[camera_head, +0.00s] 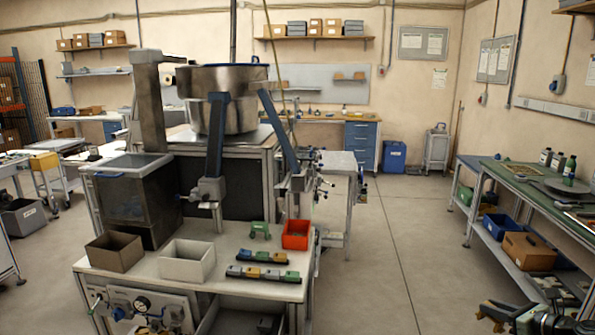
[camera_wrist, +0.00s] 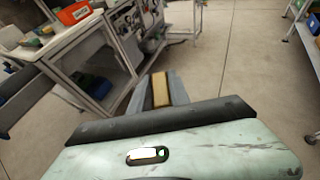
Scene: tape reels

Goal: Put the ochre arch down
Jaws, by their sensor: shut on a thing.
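The ochre arch (camera_wrist: 160,90) shows in the wrist view as a narrow ochre block between the two grey fingers of my gripper (camera_wrist: 159,80). My gripper is shut on it and holds it over the floor, right of the white table. From this angle its arch shape cannot be made out. In the head view my arm and gripper (camera_head: 497,313) are at the bottom right corner, apart from the table; the arch is not clear there.
The white workbench (camera_head: 225,252) carries a green arch-like piece (camera_head: 260,229), a red bin (camera_head: 296,236), a pale bin (camera_head: 188,263), a brown bin (camera_head: 114,252) and a row of coloured blocks (camera_head: 262,274). A green-topped bench (camera_head: 520,181) stands right. Floor between is clear.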

